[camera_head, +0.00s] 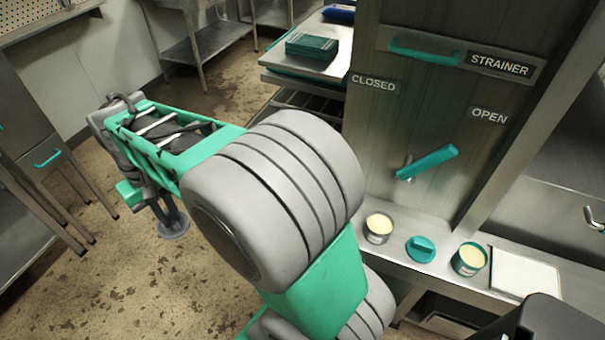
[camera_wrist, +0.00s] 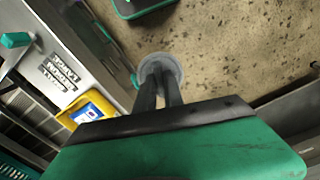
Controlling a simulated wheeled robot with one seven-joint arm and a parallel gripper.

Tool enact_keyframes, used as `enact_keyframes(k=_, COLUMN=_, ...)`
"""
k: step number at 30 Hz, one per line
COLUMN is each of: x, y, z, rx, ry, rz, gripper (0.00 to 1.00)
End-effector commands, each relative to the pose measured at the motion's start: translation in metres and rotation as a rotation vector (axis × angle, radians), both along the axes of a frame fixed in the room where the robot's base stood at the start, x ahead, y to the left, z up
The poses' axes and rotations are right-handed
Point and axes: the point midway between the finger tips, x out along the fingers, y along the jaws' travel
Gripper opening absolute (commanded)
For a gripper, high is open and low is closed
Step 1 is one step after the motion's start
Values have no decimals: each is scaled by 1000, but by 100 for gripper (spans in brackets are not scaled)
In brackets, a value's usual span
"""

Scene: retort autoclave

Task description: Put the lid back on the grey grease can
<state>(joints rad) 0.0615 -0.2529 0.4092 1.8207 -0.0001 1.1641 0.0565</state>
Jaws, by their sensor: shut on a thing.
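The grey grease can (camera_head: 377,236) stands upright and open on the steel ledge, with pale grease showing at its top. A round grey lid (camera_head: 173,226) is in my gripper (camera_head: 163,206), far left of the can and out over the floor. In the wrist view the grey lid (camera_wrist: 160,66) shows just beyond the fingertips of my gripper (camera_wrist: 159,92), which are close together on it. The part of the lid between the fingers is hidden. The can cannot be made out in the wrist view.
A teal lid (camera_head: 421,250) lies right of the grey can, then an open teal can (camera_head: 468,263) and a white board (camera_head: 526,274). A teal handle (camera_head: 428,163) juts from the panel above the ledge (camera_head: 410,267). My arm crosses the middle of the view.

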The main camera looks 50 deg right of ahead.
Motion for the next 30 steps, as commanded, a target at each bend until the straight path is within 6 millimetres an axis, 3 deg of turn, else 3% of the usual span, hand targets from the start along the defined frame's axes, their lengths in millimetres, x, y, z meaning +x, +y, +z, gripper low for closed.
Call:
enact_keyframes(k=5, x=-16, y=-75, z=5, rx=-1, ry=0, rz=-371, gripper=0)
enact_keyframes(k=8, x=-36, y=-123, z=7, rx=-1, ry=1, rz=-639, gripper=0)
enact_keyframes(k=14, x=-104, y=-220, z=11, rx=-2, ry=0, rz=-1258, gripper=0)
enact_keyframes(k=18, x=-171, y=-273, z=15, rx=-3, ry=0, rz=-1719, gripper=0)
enact_keyframes(k=24, x=-275, y=-316, z=18, rx=-6, ry=-1, rz=-2330, gripper=0)
enact_keyframes(k=27, x=-316, y=-323, z=19, rx=-6, ry=0, rz=-2564, gripper=0)
enact_keyframes(k=30, x=-344, y=-325, z=19, rx=-6, ry=0, rz=-2719, gripper=0)
